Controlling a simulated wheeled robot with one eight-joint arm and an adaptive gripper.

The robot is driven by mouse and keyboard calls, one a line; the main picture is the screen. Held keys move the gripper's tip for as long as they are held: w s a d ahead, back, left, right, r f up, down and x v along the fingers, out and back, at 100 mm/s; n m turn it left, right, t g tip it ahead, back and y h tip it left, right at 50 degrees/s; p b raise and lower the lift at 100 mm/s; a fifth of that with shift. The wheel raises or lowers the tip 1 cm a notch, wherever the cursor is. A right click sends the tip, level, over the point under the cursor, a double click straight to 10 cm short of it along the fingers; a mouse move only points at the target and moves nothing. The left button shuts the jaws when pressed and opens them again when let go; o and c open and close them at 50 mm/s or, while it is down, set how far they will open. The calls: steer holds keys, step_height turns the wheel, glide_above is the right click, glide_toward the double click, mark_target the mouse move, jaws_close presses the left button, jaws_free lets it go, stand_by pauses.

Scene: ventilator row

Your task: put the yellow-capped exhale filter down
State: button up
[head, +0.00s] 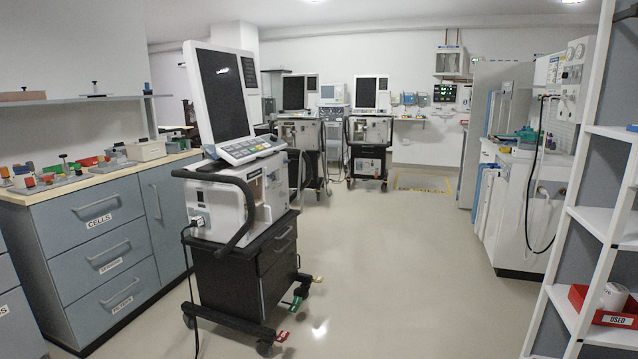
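My gripper is not in the head view, so what it holds cannot be seen. I cannot pick out a yellow-capped exhale filter for certain. Small parts with coloured caps stand in trays on the left counter (88,195), too small to tell apart. A red bin (600,318) labelled USED sits on the white shelf rack at the lower right, with a white cylindrical thing (613,297) in it. The nearest ventilator (215,208) stands on a black cart left of centre, its screen dark.
Grey drawers (100,250) labelled CELLS, SENSORS and FILTERS are under the left counter. More ventilators (369,130) stand at the back. A white machine (530,190) with a black hose is on the right. The middle floor (410,270) is clear; a cable hangs by the near cart.

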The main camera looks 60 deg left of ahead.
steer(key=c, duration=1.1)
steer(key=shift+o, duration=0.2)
